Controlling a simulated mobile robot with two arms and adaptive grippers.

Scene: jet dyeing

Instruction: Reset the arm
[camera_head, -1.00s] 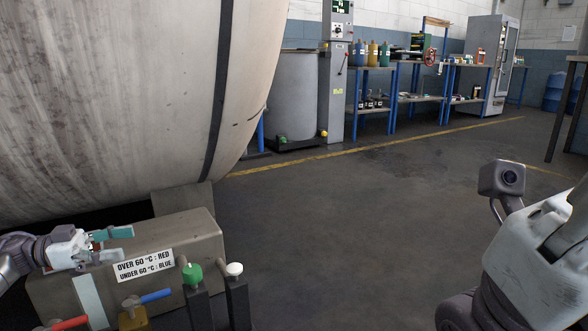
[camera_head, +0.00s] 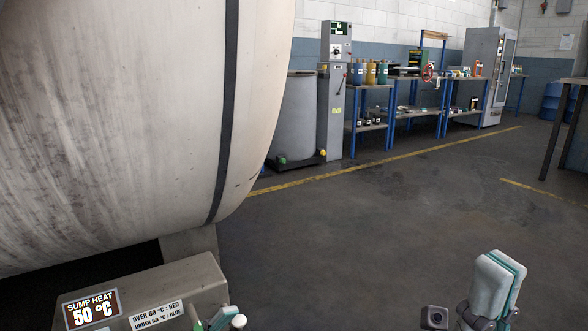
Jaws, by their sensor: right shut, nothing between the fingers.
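My right gripper (camera_head: 497,285) is at the lower right, pointing up, its pale and teal fingers pressed together with nothing between them. It is over open floor and touches nothing that I can see. A small teal and pale tip (camera_head: 221,317) shows at the bottom edge by the knobs and looks like my left gripper's fingertips. The rest of that gripper is below the picture, so its opening cannot be told.
A large stained drum (camera_head: 130,110) fills the left. Shelves (camera_head: 375,87) stand at the back. The middle floor (camera_head: 350,240) is clear.

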